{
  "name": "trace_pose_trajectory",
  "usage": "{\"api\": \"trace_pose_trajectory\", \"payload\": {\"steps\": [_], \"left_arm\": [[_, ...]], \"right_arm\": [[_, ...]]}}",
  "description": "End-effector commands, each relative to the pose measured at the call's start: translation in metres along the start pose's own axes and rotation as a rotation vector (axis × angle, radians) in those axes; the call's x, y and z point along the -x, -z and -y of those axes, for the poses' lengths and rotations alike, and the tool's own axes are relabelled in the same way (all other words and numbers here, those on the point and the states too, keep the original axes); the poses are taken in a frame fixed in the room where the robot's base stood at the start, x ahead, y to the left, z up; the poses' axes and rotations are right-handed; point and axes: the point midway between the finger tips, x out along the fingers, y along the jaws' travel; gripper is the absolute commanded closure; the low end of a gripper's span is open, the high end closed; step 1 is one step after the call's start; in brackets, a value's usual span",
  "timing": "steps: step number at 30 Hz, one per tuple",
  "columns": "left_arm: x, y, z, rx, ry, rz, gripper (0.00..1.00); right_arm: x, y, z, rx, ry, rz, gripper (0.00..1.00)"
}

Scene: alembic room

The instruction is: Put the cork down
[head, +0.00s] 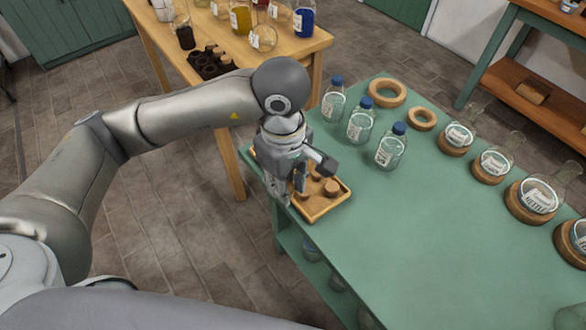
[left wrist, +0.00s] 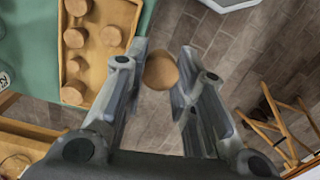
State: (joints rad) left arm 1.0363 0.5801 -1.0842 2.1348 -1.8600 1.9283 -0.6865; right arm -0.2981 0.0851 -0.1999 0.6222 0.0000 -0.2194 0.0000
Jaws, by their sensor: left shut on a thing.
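My left gripper (head: 300,182) is at the left end of the green table, at the wooden tray (head: 322,212). In the left wrist view my left gripper (left wrist: 161,52) is shut on a round cork (left wrist: 160,71), with the floor behind it. The tray (left wrist: 97,64) lies to the left of the fingers there and holds several corks, one of them this pale round one (left wrist: 110,36). In the head view a cork (head: 332,188) shows in the tray, and the gripper hides part of the tray. My right gripper is not in view.
Three blue-capped bottles (head: 360,122) stand behind the tray on the green table (head: 400,240). Cork rings (head: 386,93) and glass flasks on cork rings (head: 492,162) line the far side. A wooden table (head: 175,40) with jars stands behind. The table's middle is clear.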

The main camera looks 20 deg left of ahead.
Motion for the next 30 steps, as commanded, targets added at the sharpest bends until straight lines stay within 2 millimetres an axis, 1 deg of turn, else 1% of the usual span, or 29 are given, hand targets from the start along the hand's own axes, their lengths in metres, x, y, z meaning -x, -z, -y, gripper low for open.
{"api": "trace_pose_trajectory", "payload": {"steps": [1,3,11,12,15,18,21,28,29,30], "left_arm": [[-0.003,0.009,-0.007,0.008,0.006,0.0,1.0],[-0.009,0.019,-0.018,0.007,0.006,0.0,1.0],[-0.032,0.055,-0.055,0.004,0.005,0.0,1.0],[-0.042,0.059,-0.059,0.004,0.007,0.002,1.0],[-0.059,0.069,-0.069,0.003,0.005,0.002,1.0],[-0.072,0.076,-0.077,0.0,0.004,0.001,1.0],[-0.081,0.081,-0.083,0.0,0.002,0.001,1.0],[-0.09,0.086,-0.088,-0.002,0.001,0.001,1.0],[-0.092,0.088,-0.089,-0.001,0.002,0.0,1.0],[-0.099,0.088,-0.089,0.0,0.005,0.001,1.0]], "right_arm": [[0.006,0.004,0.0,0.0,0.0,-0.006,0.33],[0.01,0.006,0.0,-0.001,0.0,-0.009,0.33],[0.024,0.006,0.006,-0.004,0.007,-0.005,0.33],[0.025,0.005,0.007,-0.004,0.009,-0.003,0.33],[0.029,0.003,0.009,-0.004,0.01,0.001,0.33],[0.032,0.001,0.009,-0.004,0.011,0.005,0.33],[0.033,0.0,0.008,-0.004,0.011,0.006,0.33],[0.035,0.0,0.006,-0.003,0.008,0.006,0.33],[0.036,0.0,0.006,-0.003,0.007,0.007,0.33],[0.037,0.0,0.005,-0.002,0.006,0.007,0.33]]}}
